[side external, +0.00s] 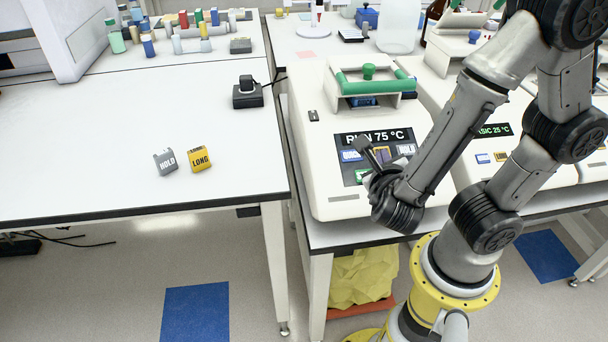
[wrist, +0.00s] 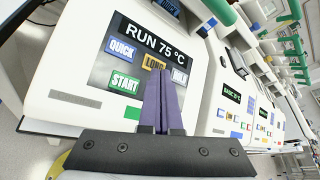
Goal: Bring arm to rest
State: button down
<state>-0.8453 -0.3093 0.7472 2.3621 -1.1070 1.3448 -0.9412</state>
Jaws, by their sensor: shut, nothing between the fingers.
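My gripper (side external: 364,147) is shut and empty, just above the front panel of the nearest thermal cycler (side external: 323,190). In the wrist view its two purple fingers (wrist: 160,78) are together in front of the panel. The display (wrist: 149,38) reads RUN 75 °C. Below it are a blue QUICK button (wrist: 121,48), a yellow LONG button (wrist: 153,62), partly hidden by the fingers, a blue HOLD button (wrist: 180,76) and a green START button (wrist: 124,82). I cannot tell whether the fingertips touch the panel.
The cycler's lid has a green handle (side external: 375,86). A second cycler with a 25 °C display (side external: 494,130) stands to the right. On the left table lie a grey HOLD block (side external: 165,162) and a yellow LONG block (side external: 200,159), with wide clear surface around them. A black device (side external: 247,94) stands behind.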

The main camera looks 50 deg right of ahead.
jog(key=s+d+r+m+g+y, duration=0.2)
jog(key=s+m+g+y, duration=0.15)
jog(key=m, duration=0.45)
jog(key=s+d+r+m+g+y, duration=0.15)
jog(key=s+m, duration=0.25)
jog(key=m, duration=0.4)
jog(key=w+a+r+m+t+y, duration=0.1)
jog(key=a+r+m+t+y, duration=0.1)
jog(key=m, duration=0.5)
jog(key=w+a+r+m+t+y, duration=0.2)
jog(key=a+r+m+y, duration=0.1)
jog(key=a+m+y, duration=0.2)
jog(key=a+m, duration=0.2)
jog(key=shift+m, duration=0.3)
